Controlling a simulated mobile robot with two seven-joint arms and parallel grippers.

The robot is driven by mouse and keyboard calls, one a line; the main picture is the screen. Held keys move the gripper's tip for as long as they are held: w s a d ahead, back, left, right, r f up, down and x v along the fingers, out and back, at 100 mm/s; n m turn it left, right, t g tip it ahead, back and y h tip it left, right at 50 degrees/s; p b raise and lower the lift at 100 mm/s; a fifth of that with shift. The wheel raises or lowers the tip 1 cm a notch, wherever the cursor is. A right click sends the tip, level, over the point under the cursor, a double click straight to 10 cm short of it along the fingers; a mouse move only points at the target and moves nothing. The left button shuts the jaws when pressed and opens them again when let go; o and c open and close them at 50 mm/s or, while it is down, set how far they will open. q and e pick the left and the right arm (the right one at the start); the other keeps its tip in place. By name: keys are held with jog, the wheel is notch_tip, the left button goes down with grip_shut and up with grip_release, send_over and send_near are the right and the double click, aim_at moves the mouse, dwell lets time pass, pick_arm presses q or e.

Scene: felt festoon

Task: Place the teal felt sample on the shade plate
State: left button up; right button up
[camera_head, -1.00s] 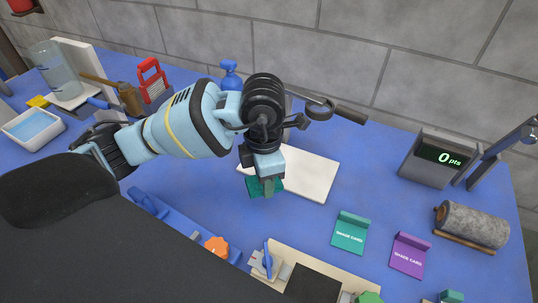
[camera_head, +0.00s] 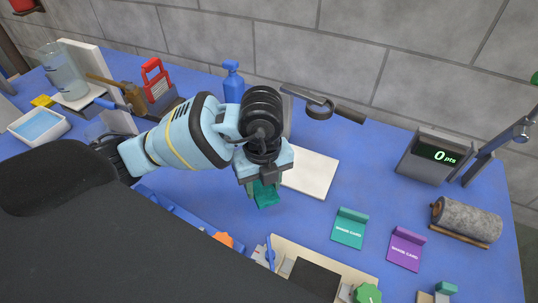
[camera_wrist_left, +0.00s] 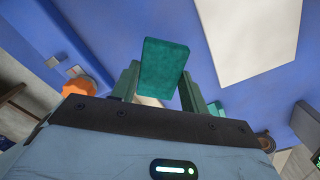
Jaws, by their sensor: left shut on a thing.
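My left gripper (camera_head: 264,184) is shut on the teal felt sample (camera_head: 267,199), which hangs below the fingers. In the left wrist view the felt (camera_wrist_left: 163,68) is a flat teal rectangle between the fingers (camera_wrist_left: 160,90). A flat white plate (camera_head: 313,174), which looks like the shade plate, lies on the blue table to the right of the gripper. It also shows in the wrist view (camera_wrist_left: 250,38), apart from the felt. The arm hides the plate's left part in the head view. My right gripper is not in view.
A teal shade card (camera_head: 349,232) and a purple one (camera_head: 405,250) lie right of the plate. A grey felt roll (camera_head: 466,221) and a points display (camera_head: 434,157) stand farther right. A black square on a pale board (camera_head: 314,278) is in front. Blue table is clear between plate and cards.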

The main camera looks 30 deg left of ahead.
pick_arm(q)
jog(key=n, duration=0.4)
jog(key=shift+s+d, duration=0.1)
jog(key=shift+s, duration=0.15)
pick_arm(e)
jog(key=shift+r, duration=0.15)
pick_arm(q)
jog(key=shift+w, duration=0.1)
jog(key=w+a, duration=0.2)
jog(key=w, duration=0.2)
jog(key=w+a+f, duration=0.1)
jog(key=w, duration=0.3)
jog(key=w+a, duration=0.2)
jog(key=w, duration=0.3)
jog(key=shift+a+f+b, duration=0.2)
jog(key=shift+a+b, duration=0.1)
jog(key=shift+b, duration=0.1)
jog(key=shift+w+a, duration=0.3)
jog(key=shift+w, duration=0.35)
notch_tip(320, 180, down, 4)
jog(key=shift+w+r, duration=0.1)
jog(key=shift+r, duration=0.1)
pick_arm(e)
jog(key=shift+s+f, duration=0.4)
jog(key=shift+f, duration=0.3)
pick_arm(q)
jog(key=shift+f, duration=0.15)
